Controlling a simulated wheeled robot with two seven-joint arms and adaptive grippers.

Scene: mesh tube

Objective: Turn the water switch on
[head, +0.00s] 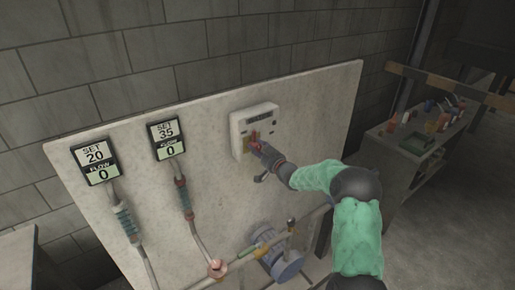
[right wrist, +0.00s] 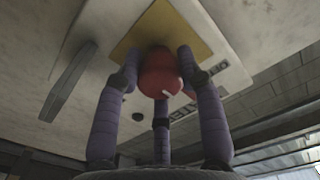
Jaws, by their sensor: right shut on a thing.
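The water switch is a red knob on a yellow plate, on a pale box (head: 254,122) fixed to the upright panel (head: 215,160). In the right wrist view the red knob (right wrist: 160,72) stands against the yellow plate (right wrist: 168,30), between my fingers. My right gripper (head: 256,146) reaches the box from the right, and its fingers are shut around the knob. They cover part of the knob and plate in the head view. Which way the knob is turned is hard to tell. My left gripper is not in view.
Two displays hang on the panel's left: one reads SET 20, FLOW 0 (head: 94,162), the other SET 35, FLOW 0 (head: 166,138). Pipes and a blue pump (head: 284,262) sit below. A cluttered bench (head: 408,145) stands at right. A grey lever (right wrist: 68,85) juts near the box.

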